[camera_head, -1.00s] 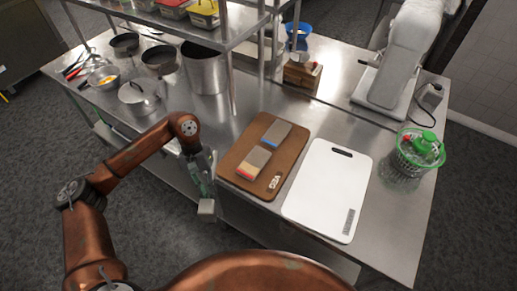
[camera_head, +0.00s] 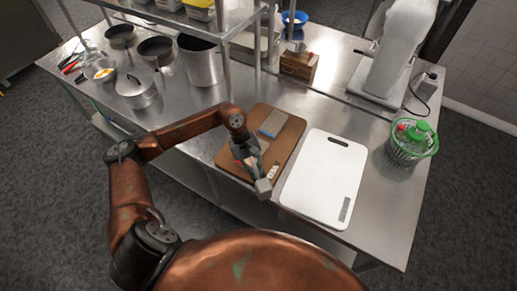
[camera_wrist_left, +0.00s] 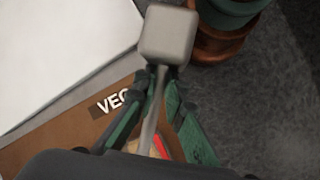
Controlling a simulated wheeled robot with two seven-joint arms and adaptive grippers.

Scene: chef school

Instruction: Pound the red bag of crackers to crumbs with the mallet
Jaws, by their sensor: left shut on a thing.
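My left gripper (camera_head: 250,164) is shut on the handle of a mallet with a grey block head (camera_head: 263,187). The head hangs in front of the brown board's near edge, and I cannot tell its height. In the left wrist view the mallet head (camera_wrist_left: 168,36) sticks out beyond the fingers. A bag with a red edge (camera_wrist_left: 160,147) shows below the handle; in the head view my gripper hides most of it. A similar grey bag with a blue edge (camera_head: 272,124) lies behind it on the brown board (camera_head: 289,137). My right gripper is not in view.
A white cutting board (camera_head: 325,180) lies right of the brown board. A wooden block (camera_head: 298,67) and a mixer (camera_head: 398,50) stand behind. Several pots are at the left, including a lidded one (camera_head: 136,90).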

